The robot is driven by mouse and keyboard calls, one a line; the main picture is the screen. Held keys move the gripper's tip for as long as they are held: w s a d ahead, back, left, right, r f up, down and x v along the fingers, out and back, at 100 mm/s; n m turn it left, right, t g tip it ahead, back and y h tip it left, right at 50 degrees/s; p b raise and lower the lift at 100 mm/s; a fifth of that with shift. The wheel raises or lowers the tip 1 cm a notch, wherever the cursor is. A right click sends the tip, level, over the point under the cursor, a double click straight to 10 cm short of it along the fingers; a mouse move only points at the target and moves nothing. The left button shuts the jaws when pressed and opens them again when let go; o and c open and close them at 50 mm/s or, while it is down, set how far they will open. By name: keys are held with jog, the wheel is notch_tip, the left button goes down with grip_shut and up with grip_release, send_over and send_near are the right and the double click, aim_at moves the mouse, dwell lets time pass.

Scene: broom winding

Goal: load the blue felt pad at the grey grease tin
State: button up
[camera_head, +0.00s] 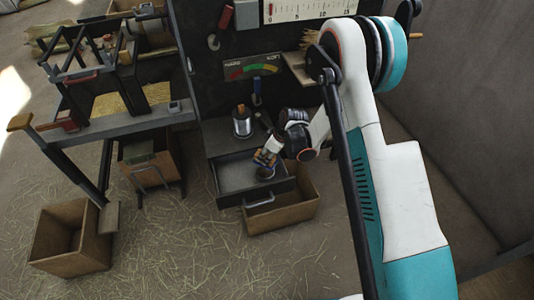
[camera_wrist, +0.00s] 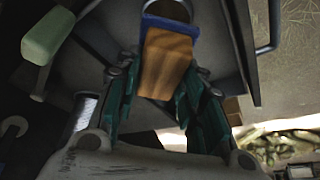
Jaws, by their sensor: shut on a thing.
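The blue felt pad (camera_wrist: 172,12) is at the far end of a wooden block (camera_wrist: 166,62) in the wrist view. My gripper (camera_wrist: 165,80) is shut on this block, with green fingers on both sides. In the head view my gripper (camera_head: 268,153) hangs over the open drawer, the pad's end down. A small round grey tin with a brownish top (camera_head: 265,173) shows in the drawer just below, and looks like the grease tin. Whether the pad touches it is too small to tell. A shiny metal can (camera_head: 242,126) with an orange top stands on the cabinet.
The pulled-out drawer (camera_head: 230,199) has a handle (camera_head: 258,203) at its front. An open wooden crate (camera_head: 304,204) stands beneath it. A workbench (camera_head: 140,122) is at left, another crate (camera_head: 52,262) on the straw-strewn floor. A panel with a coloured gauge (camera_head: 252,66) stands behind.

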jog(key=shift+f+b, duration=1.1)
jog(key=shift+f, duration=1.6)
jog(key=shift+f, duration=0.5)
jog(key=shift+r, duration=0.1)
jog(key=shift+r+p, duration=1.4)
jog(key=shift+r, duration=2.05)
jog(key=shift+d, duration=0.1)
